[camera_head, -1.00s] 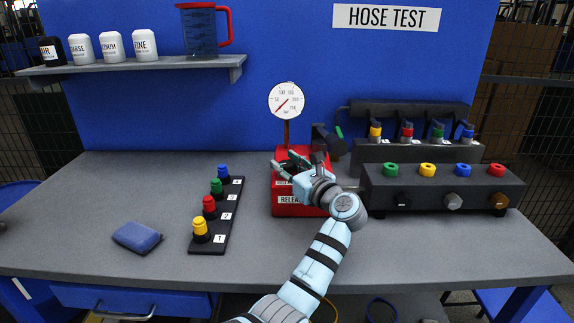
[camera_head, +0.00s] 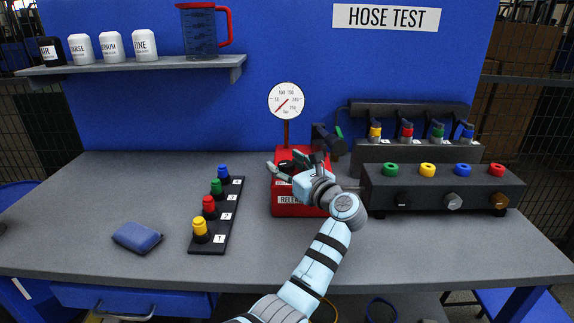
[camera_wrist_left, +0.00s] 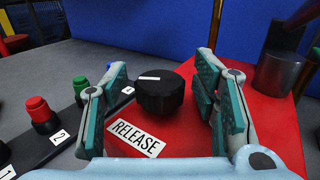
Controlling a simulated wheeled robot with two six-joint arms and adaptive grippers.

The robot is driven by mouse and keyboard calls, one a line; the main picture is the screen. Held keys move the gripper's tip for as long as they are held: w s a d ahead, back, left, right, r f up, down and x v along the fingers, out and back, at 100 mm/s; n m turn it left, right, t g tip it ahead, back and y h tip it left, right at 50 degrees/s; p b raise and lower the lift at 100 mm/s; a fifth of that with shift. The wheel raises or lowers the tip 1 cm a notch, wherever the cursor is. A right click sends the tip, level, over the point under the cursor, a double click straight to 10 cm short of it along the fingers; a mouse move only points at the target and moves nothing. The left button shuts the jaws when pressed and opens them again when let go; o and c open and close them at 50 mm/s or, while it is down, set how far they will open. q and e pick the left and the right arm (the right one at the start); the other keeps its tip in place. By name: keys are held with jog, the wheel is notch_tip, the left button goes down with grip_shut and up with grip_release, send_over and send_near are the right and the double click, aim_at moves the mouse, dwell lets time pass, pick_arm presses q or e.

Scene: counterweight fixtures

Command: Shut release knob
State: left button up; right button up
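The release knob (camera_wrist_left: 160,95) is a round black knob with a white line on top, on the red box (camera_head: 284,207) below the gauge. In the left wrist view the white line runs nearly crosswise, and a RELEASE label (camera_wrist_left: 136,138) is in front of the knob. My left gripper (camera_head: 286,167) is over the box, fingers apart. In the left wrist view one finger of the left gripper (camera_wrist_left: 158,90) is on each side of the knob, with visible gaps. My right gripper is not in view.
A pressure gauge (camera_head: 286,101) on a post rises behind the box. A rack with coloured numbered plugs (camera_head: 221,222) lies to the left, with a blue pad (camera_head: 137,237) beyond it. A dark block with coloured rings (camera_head: 440,190) stands to the right.

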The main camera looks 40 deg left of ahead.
aim_at(291, 168)
pick_arm(q)
jog(key=v, duration=0.7)
jog(key=shift+s+d, duration=0.1)
jog(key=shift+d, duration=0.25)
jog(key=shift+f, duration=0.1)
